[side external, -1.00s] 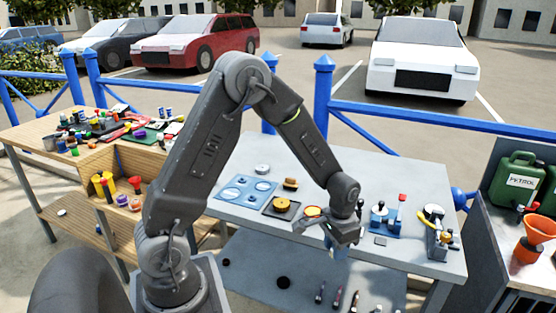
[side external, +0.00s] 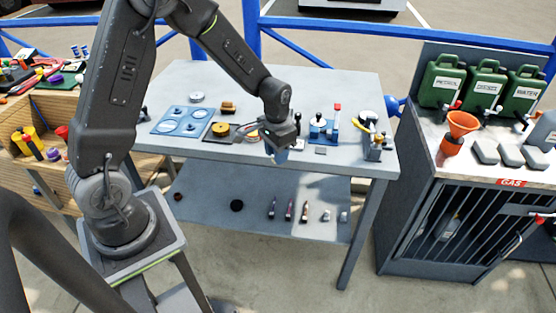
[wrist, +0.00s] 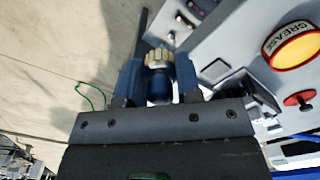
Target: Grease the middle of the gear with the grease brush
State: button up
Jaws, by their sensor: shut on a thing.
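My gripper (side external: 281,147) is over the front edge of the grey table. The brush is hard to make out in the side external view. The grease tin (wrist: 295,48), with a red rim, yellow top and "GREASE" label, lies to the right of the brush, apart from it. A yellow round part (side external: 220,128), seemingly the gear, sits on a dark square plate left of my gripper. The gear's teeth are too small to see.
A blue plate with round parts (side external: 181,121) lies at the table's left. Several small tools (side external: 304,211) lie on the lower shelf (side external: 210,215).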

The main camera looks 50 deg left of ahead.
jog(key=a+r, duration=0.2)
jog(key=a, duration=0.3)
jog(key=w+a+r, duration=0.1)
jog(key=a+r, duration=0.1)
jog(key=a, duration=0.3)
jog(key=w+a+r, duration=0.1)
jog(key=a+r, duration=0.1)
jog(key=a, duration=0.3)
jog(key=shift+a, duration=0.1)
jog(key=shift+f, duration=2.95)
jog(key=shift+f, duration=0.6)
jog(key=shift+r, duration=0.1)
jog(key=shift+r, duration=3.45)
